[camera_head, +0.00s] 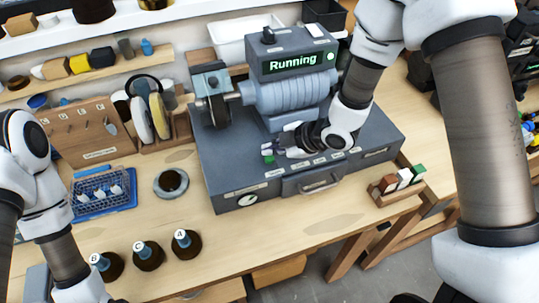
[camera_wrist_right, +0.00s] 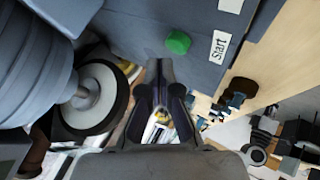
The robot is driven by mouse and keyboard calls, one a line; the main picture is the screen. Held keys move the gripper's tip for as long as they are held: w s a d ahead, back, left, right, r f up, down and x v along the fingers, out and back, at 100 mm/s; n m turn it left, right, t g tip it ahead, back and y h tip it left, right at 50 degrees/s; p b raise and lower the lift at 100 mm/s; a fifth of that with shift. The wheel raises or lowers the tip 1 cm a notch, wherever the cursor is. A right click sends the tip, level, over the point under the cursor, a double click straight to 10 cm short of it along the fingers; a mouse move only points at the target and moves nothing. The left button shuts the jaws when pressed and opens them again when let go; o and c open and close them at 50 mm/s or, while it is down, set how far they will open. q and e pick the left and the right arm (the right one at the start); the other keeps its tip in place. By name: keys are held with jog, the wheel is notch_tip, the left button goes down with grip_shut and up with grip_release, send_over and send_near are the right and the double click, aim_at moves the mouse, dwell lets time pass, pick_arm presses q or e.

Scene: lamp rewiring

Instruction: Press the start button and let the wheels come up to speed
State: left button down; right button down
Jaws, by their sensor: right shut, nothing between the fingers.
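The grey bench machine (camera_head: 290,95) stands on the workbench, and its display (camera_head: 293,61) reads "Running" in green. A wheel (camera_head: 216,108) sits on its left shaft; a dark-rimmed wheel (camera_wrist_right: 92,97) shows in the right wrist view. The green start button (camera_head: 268,159) is on the base's front left and also shows in the right wrist view (camera_wrist_right: 178,42), beside a "Start" label (camera_wrist_right: 220,47). My right gripper (camera_head: 277,151) is shut and empty, just by the button; its fingertips (camera_wrist_right: 160,66) appear apart from it. My left gripper is out of view.
A round dish (camera_head: 171,182), a blue tray (camera_head: 103,191) and several dark bottles (camera_head: 148,255) stand left of the machine. A wooden rack (camera_head: 162,130) holds spare wheels. A small wooden holder (camera_head: 402,185) with coloured blocks is at the right. The bench front middle is clear.

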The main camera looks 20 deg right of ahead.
aim_at(272, 159)
notch_tip(272, 159, up, 5)
jog(key=p, duration=0.4)
dwell(0.4)
dwell(0.4)
